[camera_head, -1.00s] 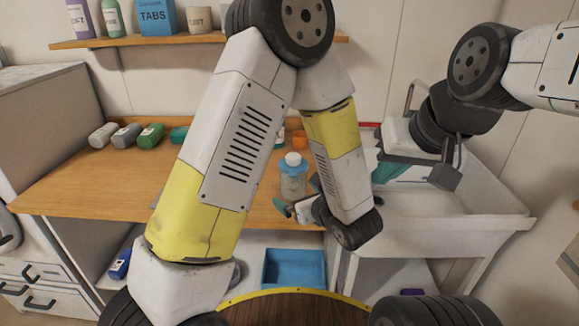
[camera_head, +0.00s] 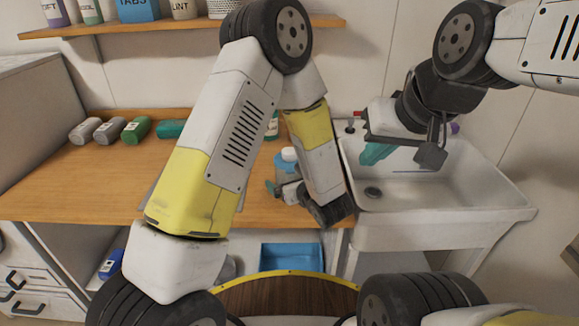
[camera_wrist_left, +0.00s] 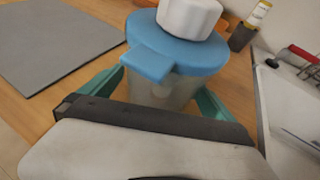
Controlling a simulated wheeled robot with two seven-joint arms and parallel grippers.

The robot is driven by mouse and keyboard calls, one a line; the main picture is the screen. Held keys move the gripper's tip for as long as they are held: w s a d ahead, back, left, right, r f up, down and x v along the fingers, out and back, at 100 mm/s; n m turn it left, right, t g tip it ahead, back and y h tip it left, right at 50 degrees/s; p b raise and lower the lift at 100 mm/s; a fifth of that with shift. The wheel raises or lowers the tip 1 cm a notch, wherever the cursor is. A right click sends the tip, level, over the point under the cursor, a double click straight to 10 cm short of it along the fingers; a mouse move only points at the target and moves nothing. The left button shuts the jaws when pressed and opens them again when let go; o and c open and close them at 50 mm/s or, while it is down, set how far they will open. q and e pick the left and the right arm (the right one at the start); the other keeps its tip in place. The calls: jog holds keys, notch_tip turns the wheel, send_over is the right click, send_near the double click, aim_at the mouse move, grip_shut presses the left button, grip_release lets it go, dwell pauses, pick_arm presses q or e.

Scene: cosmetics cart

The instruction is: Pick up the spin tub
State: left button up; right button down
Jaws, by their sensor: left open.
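The spin tub is a clear tub with a blue lid and white knob. In the left wrist view the spin tub (camera_wrist_left: 178,52) stands upright on the wooden counter, close in front of the gripper. My left gripper (camera_wrist_left: 163,92) is open, its teal fingers on either side of the tub's clear body; I cannot tell whether they touch it. In the head view my left arm mostly hides the tub (camera_head: 289,154). My right gripper (camera_head: 377,152), with teal fingers, hangs over the sink, away from the tub; how far it is open is not clear.
The wooden counter (camera_head: 60,190) holds several small bottles (camera_head: 110,130) at the back left. A white sink (camera_head: 440,190) adjoins it at the right. A grey mat (camera_wrist_left: 60,40) lies beside the tub. A blue bin (camera_head: 291,257) sits below the counter.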

aim_at(291, 152)
pick_arm(q)
jog(key=shift+w, duration=0.1)
jog(key=shift+c, duration=0.2)
jog(key=c, duration=1.7)
jog(key=shift+c, duration=0.2)
notch_tip(291, 152, up, 10)
